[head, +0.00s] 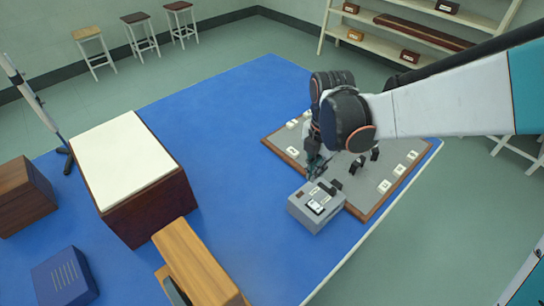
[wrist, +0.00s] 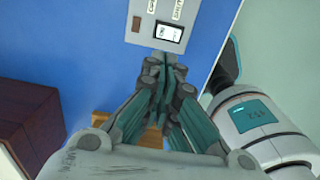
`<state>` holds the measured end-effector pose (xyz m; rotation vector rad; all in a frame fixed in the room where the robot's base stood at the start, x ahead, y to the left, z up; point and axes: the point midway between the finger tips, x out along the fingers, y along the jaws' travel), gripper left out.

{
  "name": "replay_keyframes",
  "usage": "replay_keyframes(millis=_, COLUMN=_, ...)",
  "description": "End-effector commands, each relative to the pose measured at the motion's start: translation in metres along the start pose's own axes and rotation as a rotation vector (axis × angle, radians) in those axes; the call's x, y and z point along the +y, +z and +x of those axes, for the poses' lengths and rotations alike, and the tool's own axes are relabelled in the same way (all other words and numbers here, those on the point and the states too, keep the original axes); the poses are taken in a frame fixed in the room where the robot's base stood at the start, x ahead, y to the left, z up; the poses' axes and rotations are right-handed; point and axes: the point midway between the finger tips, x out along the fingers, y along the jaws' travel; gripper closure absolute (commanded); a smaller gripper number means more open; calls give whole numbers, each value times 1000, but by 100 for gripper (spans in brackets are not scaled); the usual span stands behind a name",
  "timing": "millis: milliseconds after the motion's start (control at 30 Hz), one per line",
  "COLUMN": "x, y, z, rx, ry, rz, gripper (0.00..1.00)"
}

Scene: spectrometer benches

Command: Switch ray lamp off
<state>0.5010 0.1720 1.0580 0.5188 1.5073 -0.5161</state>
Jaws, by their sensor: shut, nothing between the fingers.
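A small grey box (head: 308,214), perhaps the ray lamp's control box, stands at the front edge of a grey board on the blue table. Its top carries small labels and a black-and-white switch (head: 316,207). In the wrist view the box (wrist: 147,35) is at the top, with the switch (wrist: 168,32) and a small brown patch beside it. The switch position is too small to tell. My gripper (head: 315,172) is shut and empty at the far side of the box. In the wrist view its fingertips (wrist: 166,62) appear just below the switch; contact cannot be told.
The grey board (head: 376,200) holds several small labelled pieces, partly hidden by my arm. A cream-topped brown box (head: 122,150), a wooden block (head: 195,262) and a blue box (head: 63,277) stand to the left. The blue table (head: 225,115) is clear between them.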

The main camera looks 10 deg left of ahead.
Motion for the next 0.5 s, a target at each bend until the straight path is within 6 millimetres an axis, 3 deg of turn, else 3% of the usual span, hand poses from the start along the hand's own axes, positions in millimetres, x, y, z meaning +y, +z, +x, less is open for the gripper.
replay_keyframes(millis=167, x=1, y=0, z=11, rx=0, ry=1, rz=-1, gripper=100)
replay_keyframes(millis=500, x=1, y=0, z=65, rx=0, ry=1, rz=0, gripper=100)
